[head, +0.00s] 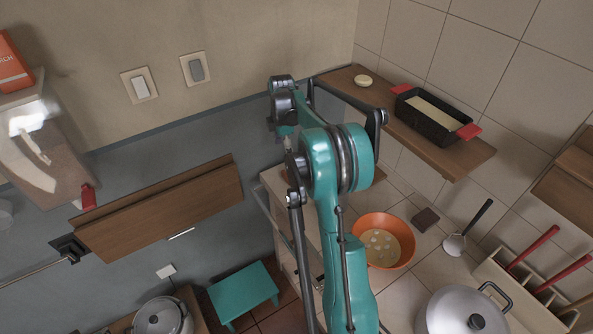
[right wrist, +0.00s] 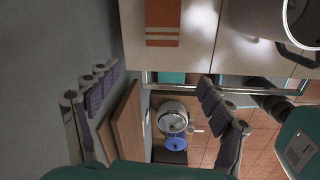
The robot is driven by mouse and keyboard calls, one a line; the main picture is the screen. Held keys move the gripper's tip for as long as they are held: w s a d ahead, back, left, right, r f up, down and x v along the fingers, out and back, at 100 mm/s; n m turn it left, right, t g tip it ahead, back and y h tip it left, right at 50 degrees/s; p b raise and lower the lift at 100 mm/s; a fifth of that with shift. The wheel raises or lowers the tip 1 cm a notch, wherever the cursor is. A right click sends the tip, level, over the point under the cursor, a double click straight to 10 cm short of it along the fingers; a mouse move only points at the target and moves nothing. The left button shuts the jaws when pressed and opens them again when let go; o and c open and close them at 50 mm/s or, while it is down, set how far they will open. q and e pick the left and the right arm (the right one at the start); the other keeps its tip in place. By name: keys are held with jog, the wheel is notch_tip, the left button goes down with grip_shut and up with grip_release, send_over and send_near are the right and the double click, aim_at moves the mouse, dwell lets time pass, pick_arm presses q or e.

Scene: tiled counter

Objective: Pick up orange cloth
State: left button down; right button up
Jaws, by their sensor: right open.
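The orange cloth (right wrist: 162,20) shows at the top of the right wrist view. It has pale stripes near one end and rests flat against a light tiled surface (right wrist: 195,55). I cannot make it out in the head view. My right gripper (right wrist: 158,77) is open, with its two dark-padded fingers wide apart and nothing between them. The cloth is beyond the fingertips, apart from them. In the head view my right arm fills the middle, and its fingers cannot be made out there. My left gripper is in neither view.
A wooden shelf (head: 463,164) holds a dark baking pan (head: 432,124). A teal stool (head: 243,293) stands below left.

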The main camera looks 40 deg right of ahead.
jog(key=d+f, duration=0.1)
jog(key=d+f+n, duration=0.1)
jog(key=d+f, duration=0.1)
jog(key=d+f+n, duration=0.1)
jog(key=d, duration=0.1)
jog(key=shift+w+d+f+g, duration=0.25)
jog(key=shift+w+f+g, duration=0.05)
jog(key=shift+f+g, duration=0.1)
jog(key=f, duration=0.2)
jog(key=shift+d+f+n, duration=0.2)
jog(key=shift+f+n, duration=0.1)
jog(key=shift+f, duration=0.1)
jog(key=f, duration=0.2)
jog(key=f+b, duration=0.2)
jog(key=f, duration=0.1)
jog(key=shift+s+d+f, duration=0.15)
jog(key=shift+s+f, duration=0.1)
jog(key=shift+f, duration=0.05)
jog(key=shift+r, duration=0.1)
jog(key=c, duration=1.1)
